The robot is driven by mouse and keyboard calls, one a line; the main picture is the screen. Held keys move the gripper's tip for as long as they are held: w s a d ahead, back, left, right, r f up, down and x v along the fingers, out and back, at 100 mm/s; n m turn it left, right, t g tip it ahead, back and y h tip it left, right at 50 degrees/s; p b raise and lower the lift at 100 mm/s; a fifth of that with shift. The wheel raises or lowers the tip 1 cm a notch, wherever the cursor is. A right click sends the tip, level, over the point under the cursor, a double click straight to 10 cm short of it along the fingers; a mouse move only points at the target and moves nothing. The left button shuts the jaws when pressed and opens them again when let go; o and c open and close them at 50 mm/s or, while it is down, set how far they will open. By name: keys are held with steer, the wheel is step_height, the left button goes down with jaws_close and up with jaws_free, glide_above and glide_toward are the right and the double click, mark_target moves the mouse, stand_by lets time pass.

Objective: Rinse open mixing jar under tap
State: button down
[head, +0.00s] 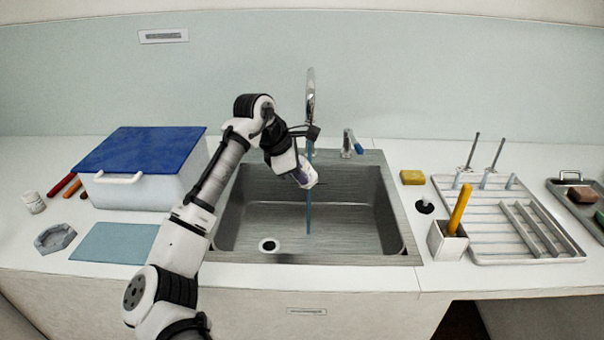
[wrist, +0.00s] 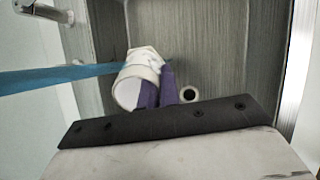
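My gripper (head: 299,174) hangs over the sink (head: 262,205), below the tap (head: 311,88). In the wrist view its purple fingers (wrist: 157,84) are closed on a white jar (wrist: 129,90). The jar is tilted, its open mouth facing the lower left of that view; its inside looks plain white. In the head view only a small white part of the jar (head: 309,180) shows. A blue water stream (head: 308,215) runs from the tap into the sink, right at the jar. It meets the jar's upper edge in the wrist view; I cannot tell whether it enters the mouth.
The tap lever (head: 352,142) stands right of the spout. A blue-lidded white box (head: 135,190) is left of the sink. A yellow sponge (head: 412,177), a white holder (head: 446,243) and a drying rack (head: 480,257) stand right. The sink floor is clear around the drain (head: 269,245).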

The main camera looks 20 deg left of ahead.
steer(key=shift+d, duration=0.15)
steer(key=shift+d+p, duration=0.4)
steer(key=shift+d, duration=0.05)
steer(key=shift+s, duration=0.1)
steer(key=s, duration=0.8)
steer(key=shift+a+p, duration=0.2)
steer(key=shift+p, duration=0.15)
stand_by(1.1)
steer(key=s+r+p, duration=0.4)
steer(key=s+p, duration=0.1)
stand_by(0.4)
